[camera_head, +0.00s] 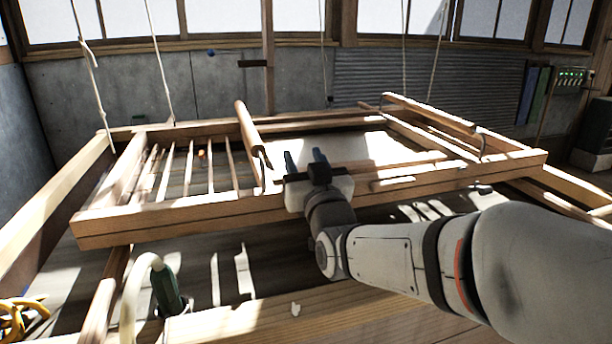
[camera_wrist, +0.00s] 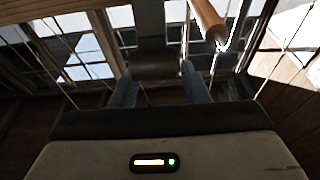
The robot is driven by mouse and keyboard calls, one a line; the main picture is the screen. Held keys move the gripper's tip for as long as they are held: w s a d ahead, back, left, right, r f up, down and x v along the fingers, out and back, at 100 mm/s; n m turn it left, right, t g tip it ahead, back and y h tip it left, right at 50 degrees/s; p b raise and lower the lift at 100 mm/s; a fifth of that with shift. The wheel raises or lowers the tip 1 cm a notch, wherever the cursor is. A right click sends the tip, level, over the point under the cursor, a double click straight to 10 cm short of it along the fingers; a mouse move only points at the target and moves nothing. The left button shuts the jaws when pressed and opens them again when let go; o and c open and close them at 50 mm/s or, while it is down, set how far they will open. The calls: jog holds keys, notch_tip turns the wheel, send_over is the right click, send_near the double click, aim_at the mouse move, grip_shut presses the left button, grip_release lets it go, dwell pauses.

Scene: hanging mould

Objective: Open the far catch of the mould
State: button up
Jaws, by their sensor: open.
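The mould (camera_head: 160,215) is a wooden frame hung on ropes, with slats at its left and a pale panel (camera_head: 375,148) in its middle. A round wooden bar (camera_head: 246,125) slopes over its left part, with a dark metal hook at its near end. A second wooden bar (camera_head: 430,112) lies over the right part. I cannot tell which piece is the far catch. My gripper (camera_head: 306,160) is open and empty at the near rail, right of the first bar. In the wrist view its fingers (camera_wrist: 160,86) are apart, and a wooden bar's end (camera_wrist: 208,20) shows beyond them.
Ropes (camera_head: 160,65) hang down to the frame. A wooden post (camera_head: 268,60) stands behind it. A green-bodied tool with a pale hose (camera_head: 167,290) is at the front left, beside yellow cable (camera_head: 14,318). Room is open above the mould.

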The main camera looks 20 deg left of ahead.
notch_tip(320, 180, up, 5)
jog(key=shift+f+p, duration=0.1)
jog(key=shift+p, duration=0.25)
jog(key=s+d+f+g+h, duration=0.2)
jog(key=s+d+f+g, duration=0.15)
jog(key=s+f, duration=0.5)
jog(key=shift+t, duration=0.45)
jog(key=x, duration=0.3)
jog(key=f+x, duration=0.1)
jog(key=x, duration=0.2)
jog(key=d+x, duration=0.1)
jog(key=x, duration=0.2)
jog(key=shift+w+d+f+b, duration=0.1)
jog(key=shift+w+f+b, duration=0.2)
jog(key=shift+w, duration=0.1)
jog(key=shift+c, duration=0.4)
grip_shut()
